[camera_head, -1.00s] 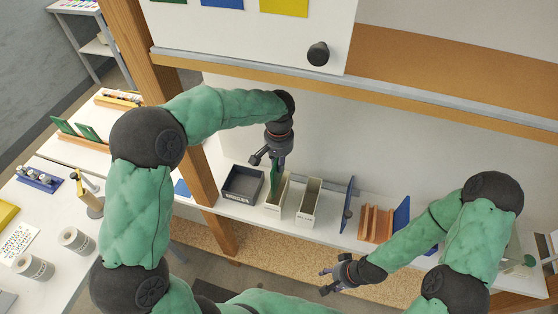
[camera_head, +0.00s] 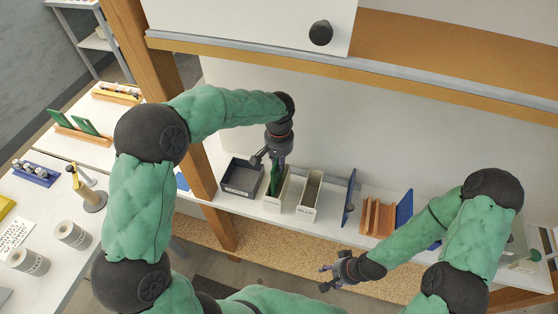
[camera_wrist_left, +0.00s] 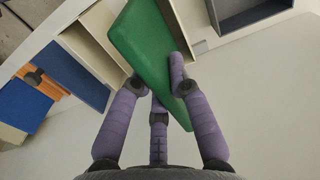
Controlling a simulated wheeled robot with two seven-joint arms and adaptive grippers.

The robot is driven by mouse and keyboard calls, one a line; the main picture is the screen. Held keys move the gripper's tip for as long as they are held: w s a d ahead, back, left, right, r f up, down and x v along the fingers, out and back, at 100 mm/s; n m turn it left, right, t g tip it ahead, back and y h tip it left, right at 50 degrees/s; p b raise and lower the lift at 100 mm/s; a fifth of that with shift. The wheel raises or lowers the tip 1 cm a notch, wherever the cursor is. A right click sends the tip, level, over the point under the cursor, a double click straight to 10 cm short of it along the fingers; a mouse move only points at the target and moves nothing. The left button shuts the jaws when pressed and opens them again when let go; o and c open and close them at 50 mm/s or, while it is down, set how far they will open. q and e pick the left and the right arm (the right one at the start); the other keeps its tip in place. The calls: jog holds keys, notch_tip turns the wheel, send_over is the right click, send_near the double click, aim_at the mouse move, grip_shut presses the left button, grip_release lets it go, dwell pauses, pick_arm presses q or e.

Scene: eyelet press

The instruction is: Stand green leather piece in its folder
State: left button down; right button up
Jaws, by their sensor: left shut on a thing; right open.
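My left gripper (camera_head: 270,156) is shut on the green leather piece (camera_wrist_left: 150,55), a flat upright slab. In the head view the piece (camera_head: 274,182) is at the mouth of the left cream folder (camera_head: 279,201), which stands on the shelf. Its lower part looks to be within the folder's walls, but how deep it sits is hidden. In the left wrist view the fingers (camera_wrist_left: 165,95) grip the piece's near end, and the piece looks slanted beside the folder's wall (camera_wrist_left: 186,25). My right gripper (camera_head: 330,276) is open and empty, in front of the shelf.
A second cream folder (camera_head: 308,204) stands close on the right. A dark grey bin (camera_head: 241,186) stands close on the left. Further right are a blue upright panel (camera_head: 349,197) and an orange-brown rack (camera_head: 376,218). An upper ledge (camera_head: 300,61) runs above the shelf.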

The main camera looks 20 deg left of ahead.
pick_arm(q)
jog(key=shift+f+b, duration=0.65)
jog(key=shift+f, duration=0.55)
jog(key=c, duration=1.1)
grip_release()
jog(key=shift+r, duration=0.1)
notch_tip(320, 180, up, 12)
jog(key=shift+f, duration=0.1)
